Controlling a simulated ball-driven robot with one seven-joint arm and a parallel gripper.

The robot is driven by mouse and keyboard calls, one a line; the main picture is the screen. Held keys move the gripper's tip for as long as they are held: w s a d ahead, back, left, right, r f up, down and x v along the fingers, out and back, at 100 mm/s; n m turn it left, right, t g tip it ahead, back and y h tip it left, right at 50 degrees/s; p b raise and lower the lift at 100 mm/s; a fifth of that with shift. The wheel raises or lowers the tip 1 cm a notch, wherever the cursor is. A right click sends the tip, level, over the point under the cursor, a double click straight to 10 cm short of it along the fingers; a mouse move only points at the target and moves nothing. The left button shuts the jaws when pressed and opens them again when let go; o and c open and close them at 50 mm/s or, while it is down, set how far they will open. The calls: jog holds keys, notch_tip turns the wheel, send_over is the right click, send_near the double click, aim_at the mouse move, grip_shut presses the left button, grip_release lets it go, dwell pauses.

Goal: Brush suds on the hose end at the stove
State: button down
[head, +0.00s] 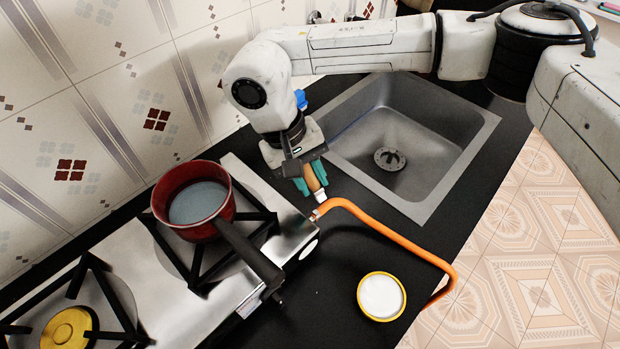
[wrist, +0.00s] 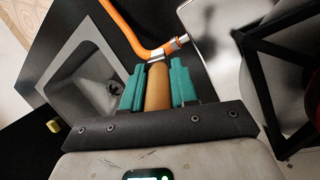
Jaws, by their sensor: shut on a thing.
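My gripper (head: 314,176) has teal fingers shut on a brush with a wooden handle (wrist: 157,90). The brush's pale tip (head: 320,196) points down toward the hose end. The orange hose (head: 388,233) runs over the black counter, and its metal end (head: 314,215) meets the stove's right side. In the wrist view the metal hose end (wrist: 179,42) lies just beyond the brush tip; I cannot tell whether they touch. A yellow-rimmed bowl (head: 362,296) of white suds (head: 381,295) stands on the counter in front of the hose.
The steel stove (head: 300,228) carries a red pot (head: 193,228) of greyish liquid, its dark handle reaching toward the front right. A yellow burner cap (head: 66,330) is at lower left. A steel sink (head: 460,160) lies behind the hose. A tiled wall (head: 60,110) bounds the back.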

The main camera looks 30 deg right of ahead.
jog(key=shift+r+p, duration=0.45)
jog(key=shift+r, duration=0.7)
jog(key=shift+r+p, duration=0.7)
jog(key=shift+r, duration=0.85)
jog(key=shift+f, duration=0.2)
jog(key=shift+d+f+b, duration=0.1)
jog(key=shift+f+b, duration=0.75)
jog(key=shift+f, duration=0.05)
jog(key=shift+r, duration=0.1)
